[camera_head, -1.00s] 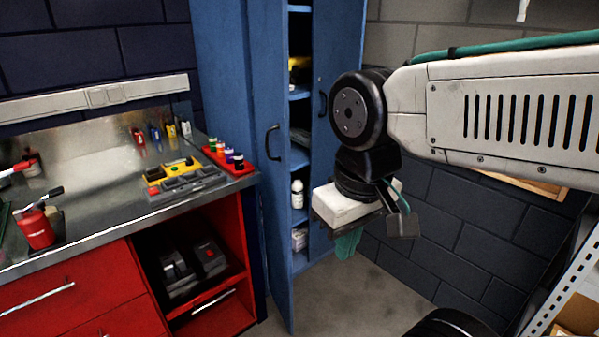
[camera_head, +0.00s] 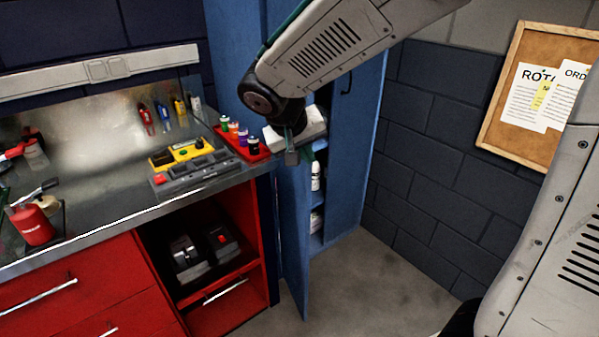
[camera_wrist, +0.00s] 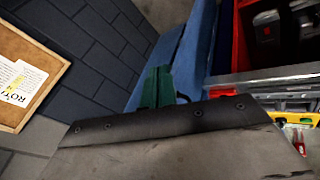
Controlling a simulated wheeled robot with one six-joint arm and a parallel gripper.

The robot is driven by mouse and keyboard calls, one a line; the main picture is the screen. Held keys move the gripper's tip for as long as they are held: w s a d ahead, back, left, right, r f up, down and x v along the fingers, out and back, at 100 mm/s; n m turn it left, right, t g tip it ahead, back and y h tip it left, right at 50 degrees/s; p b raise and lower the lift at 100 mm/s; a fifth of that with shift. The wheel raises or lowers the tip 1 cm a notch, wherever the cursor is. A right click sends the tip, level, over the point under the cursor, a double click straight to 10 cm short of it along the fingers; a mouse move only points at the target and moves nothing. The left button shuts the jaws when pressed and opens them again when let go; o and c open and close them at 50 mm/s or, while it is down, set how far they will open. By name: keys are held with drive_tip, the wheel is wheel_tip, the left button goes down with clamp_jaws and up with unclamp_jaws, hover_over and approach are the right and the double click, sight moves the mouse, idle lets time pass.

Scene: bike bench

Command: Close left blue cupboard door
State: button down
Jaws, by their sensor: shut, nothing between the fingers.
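The blue cupboard stands in the back corner of the head view. Its left door (camera_head: 293,235) is ajar, with its free edge swung out and shelves showing through the gap. My gripper (camera_head: 318,145) is in front of the cupboard at about the upper part of that door and hides its handle. In the wrist view my green fingertips (camera_wrist: 157,88) are together and empty, with blue door surface (camera_wrist: 196,50) just beyond them. I cannot tell whether the fingers touch the door. The right door (camera_head: 357,150) also stands open.
The workbench (camera_head: 110,215) with red drawers is left of the cupboard. A red tray of small bottles (camera_head: 250,152) sits at its right end, close to my gripper. White bottles (camera_head: 316,180) stand inside the cupboard. A corkboard (camera_head: 500,120) hangs at right. The floor (camera_head: 385,275) in front is clear.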

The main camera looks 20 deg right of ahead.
drive_tip(key=w+a+f+t, duration=0.1)
drive_tip(key=w+a+f, duration=0.4)
drive_tip(key=w+a, duration=0.15)
approach(305, 178)
wheel_tip(305, 178, down, 4)
drive_tip(key=w+a, duration=0.1)
drive_tip(key=a, duration=0.1)
drive_tip(key=shift+w+d+f+n+t, duration=0.1)
drive_tip(key=shift+w+d+n+t, duration=0.1)
drive_tip(key=shift+d, duration=0.75)
drive_tip(key=shift+w+d+f+n+t, duration=0.1)
drive_tip(key=shift+w+d, duration=0.05)
drive_tip(key=shift+d, duration=0.85)
